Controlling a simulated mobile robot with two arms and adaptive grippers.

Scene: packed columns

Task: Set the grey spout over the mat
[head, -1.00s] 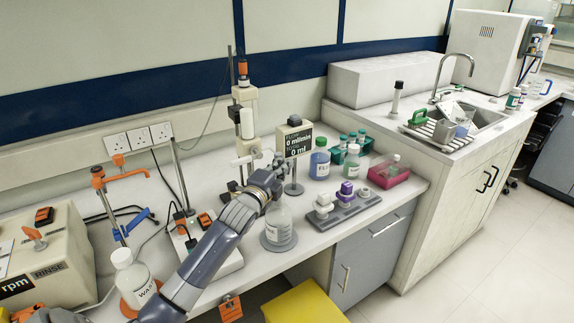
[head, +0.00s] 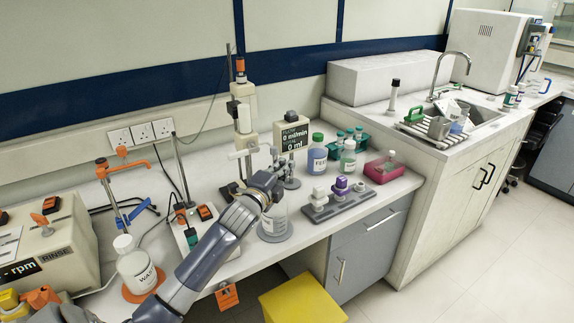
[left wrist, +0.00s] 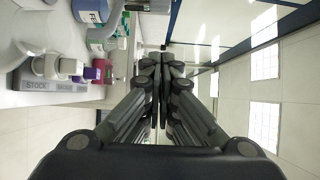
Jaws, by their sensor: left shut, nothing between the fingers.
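A pale grey-white spout (head: 243,154) juts from the column stand (head: 243,118) at the back of the bench. A round grey mat (head: 275,237) lies near the bench's front edge, with a clear labelled bottle (head: 275,219) on it. My left gripper (head: 281,157) is shut and empty, just right of the spout in the head view; I cannot tell whether they touch. My left forearm and wrist hide part of the bottle. In the left wrist view the shut fingers (left wrist: 158,68) hold nothing, and the spout is not clear there. My right gripper is not in view.
A pump display (head: 292,137) stands behind the gripper. A grey rack (head: 340,203) with capped bottles, a blue-liquid bottle (head: 317,158) and a pink tray (head: 382,171) stand to the right. A WASTE bottle (head: 137,266) stands on an orange base at left.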

